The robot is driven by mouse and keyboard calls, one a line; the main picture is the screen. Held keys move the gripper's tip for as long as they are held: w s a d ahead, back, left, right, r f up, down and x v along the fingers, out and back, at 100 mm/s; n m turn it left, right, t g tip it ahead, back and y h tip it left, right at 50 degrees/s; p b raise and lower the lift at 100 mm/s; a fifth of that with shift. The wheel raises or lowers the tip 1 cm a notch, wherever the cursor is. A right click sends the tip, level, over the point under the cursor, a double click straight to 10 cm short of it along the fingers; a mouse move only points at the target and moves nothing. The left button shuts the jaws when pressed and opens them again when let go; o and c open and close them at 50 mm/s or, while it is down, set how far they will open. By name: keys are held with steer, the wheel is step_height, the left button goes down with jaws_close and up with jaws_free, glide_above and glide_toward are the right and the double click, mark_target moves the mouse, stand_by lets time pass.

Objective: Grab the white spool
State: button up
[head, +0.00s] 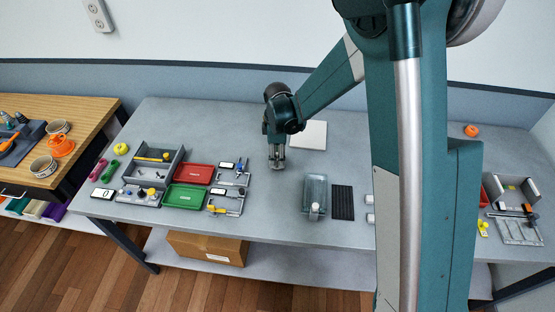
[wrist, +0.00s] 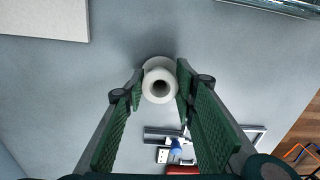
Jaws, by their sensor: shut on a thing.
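The white spool (wrist: 149,78) shows in the wrist view between the two green ribbed fingers of my gripper (wrist: 160,86). I look at it nearly end-on, with its dark centre hole facing the camera. The fingers touch it from both sides, and my gripper is shut on it. In the head view my gripper (head: 277,164) points down over the middle of the grey table (head: 262,205). The spool is too small and covered there to make out clearly. I cannot tell whether it touches the table.
A white square plate (head: 312,139) lies right of my gripper. A clear container (head: 315,187) and a black ribbed mat (head: 343,203) are nearer the front edge. A red tray (head: 194,174), green tray (head: 185,197) and grey bin (head: 147,150) stand left. Table behind my gripper is clear.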

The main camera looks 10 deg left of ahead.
step_height(320, 180, up, 9)
stand_by(0.5)
steer(key=shift+w, duration=0.1)
stand_by(0.5)
